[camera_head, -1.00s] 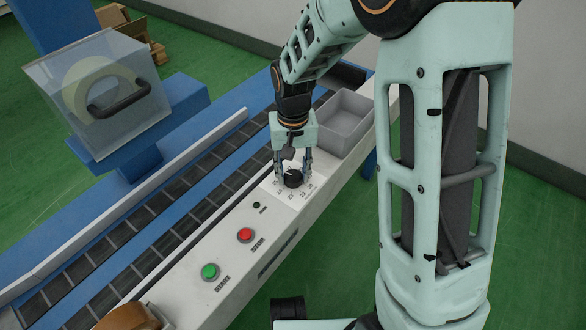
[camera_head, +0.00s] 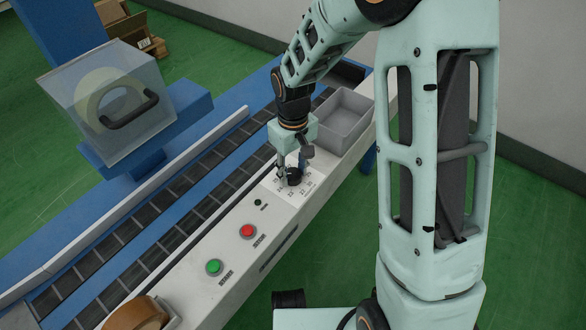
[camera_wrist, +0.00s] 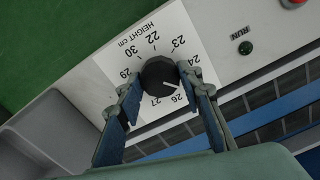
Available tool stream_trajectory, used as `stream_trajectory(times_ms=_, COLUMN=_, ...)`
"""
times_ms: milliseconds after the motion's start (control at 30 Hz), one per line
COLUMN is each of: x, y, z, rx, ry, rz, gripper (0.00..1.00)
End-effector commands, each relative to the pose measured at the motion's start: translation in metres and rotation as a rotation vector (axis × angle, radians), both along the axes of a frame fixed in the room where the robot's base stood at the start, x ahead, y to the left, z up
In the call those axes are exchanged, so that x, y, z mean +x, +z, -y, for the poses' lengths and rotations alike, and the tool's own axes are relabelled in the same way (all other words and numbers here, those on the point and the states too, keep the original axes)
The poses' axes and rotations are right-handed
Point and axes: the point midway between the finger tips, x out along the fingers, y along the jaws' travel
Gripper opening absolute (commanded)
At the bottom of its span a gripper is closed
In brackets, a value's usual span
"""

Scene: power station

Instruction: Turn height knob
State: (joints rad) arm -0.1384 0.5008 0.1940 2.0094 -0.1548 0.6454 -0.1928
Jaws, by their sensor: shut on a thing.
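The black height knob (camera_wrist: 158,74) sits on a white dial plate (camera_wrist: 122,68) marked "HEIGHT cm" with numbers from 22 to 30. A white line on the knob points close to the 26. My gripper (camera_wrist: 160,79) is shut on the knob, with one blue-grey finger on each side of it. In the head view, my gripper (camera_head: 293,172) points down at the knob (camera_head: 294,180) on the white panel, and its fingers partly hide the knob.
The white panel also carries a small dark RUN light (camera_head: 257,203), a red button (camera_head: 248,231) and a green button (camera_head: 214,267). A grey open bin (camera_head: 345,120) lies close behind my gripper. A roller conveyor (camera_head: 170,215) runs alongside.

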Motion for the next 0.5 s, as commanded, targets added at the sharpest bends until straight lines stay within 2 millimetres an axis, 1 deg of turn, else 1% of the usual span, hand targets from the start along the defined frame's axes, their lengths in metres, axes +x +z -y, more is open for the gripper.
stream_trajectory(times_ms=267, x=0.0002, y=0.0002, z=-0.0002, rx=0.001, ry=0.0, rz=0.001, gripper=0.1)
stream_trajectory(times_ms=300, x=0.0003, y=0.0002, z=-0.0001, rx=0.001, ry=0.0, rz=0.001, gripper=0.35)
stream_trajectory(times_ms=433, x=0.0002, y=0.0002, z=-0.0001, rx=0.001, ry=-0.001, rz=0.001, gripper=0.49)
stream_trajectory(times_ms=467, x=0.0002, y=0.0002, z=-0.0001, rx=0.001, ry=-0.001, rz=0.001, gripper=0.51)
stream_trajectory(times_ms=500, x=0.0002, y=0.0002, z=0.0, rx=0.001, ry=-0.001, rz=0.001, gripper=0.51)
